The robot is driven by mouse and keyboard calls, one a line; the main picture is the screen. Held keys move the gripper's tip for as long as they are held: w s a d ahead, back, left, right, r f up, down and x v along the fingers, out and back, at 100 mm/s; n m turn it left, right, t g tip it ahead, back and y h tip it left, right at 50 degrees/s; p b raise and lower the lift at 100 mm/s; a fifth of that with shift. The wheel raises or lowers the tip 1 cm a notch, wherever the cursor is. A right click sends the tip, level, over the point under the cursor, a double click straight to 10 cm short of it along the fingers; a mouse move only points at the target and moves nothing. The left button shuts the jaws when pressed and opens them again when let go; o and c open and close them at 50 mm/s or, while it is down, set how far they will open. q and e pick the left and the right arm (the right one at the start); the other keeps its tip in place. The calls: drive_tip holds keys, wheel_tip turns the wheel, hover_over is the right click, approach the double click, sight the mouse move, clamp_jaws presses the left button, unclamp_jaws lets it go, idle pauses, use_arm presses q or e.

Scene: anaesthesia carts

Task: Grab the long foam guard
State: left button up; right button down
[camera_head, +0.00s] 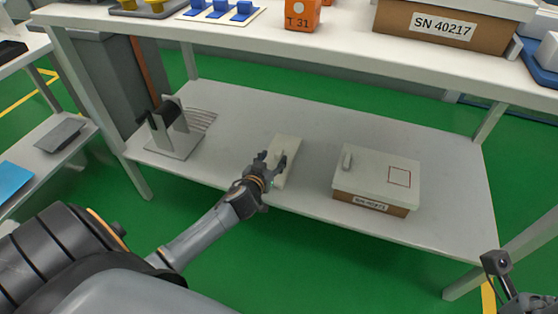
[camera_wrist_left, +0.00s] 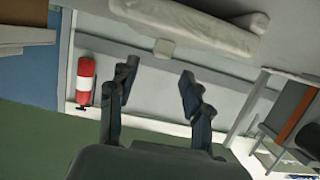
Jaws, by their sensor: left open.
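The long foam guard (camera_head: 286,151), a pale off-white block, lies on the lower shelf of the bench, between a metal stand and a lidded box. A long pale padded piece at the top of the left wrist view (camera_wrist_left: 190,25) appears to be the same guard. My left gripper (camera_head: 270,161) is at its near left side, low over the shelf's front part. Its two fingers are apart with nothing between them, as the left wrist view also shows (camera_wrist_left: 155,92). The gripper hides part of the guard; contact cannot be told.
The lower shelf (camera_head: 240,115) has free room behind the guard. The metal stand with a black roll (camera_head: 172,130) is left; the lidded box (camera_head: 376,178) is right. A red-and-white cylinder (camera_wrist_left: 85,80) shows in the wrist view.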

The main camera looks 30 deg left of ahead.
sight(279, 151)
use_arm(q)
drive_tip(key=b+x, duration=0.1)
drive_tip(key=x, duration=0.3)
drive_tip(key=shift+a+f+b, duration=0.1)
drive_tip(key=shift+f+b, duration=0.1)
drive_tip(key=shift+b, duration=0.2)
drive_tip(key=shift+c, duration=0.2)
clamp_jaws()
drive_tip(key=shift+r, duration=0.1)
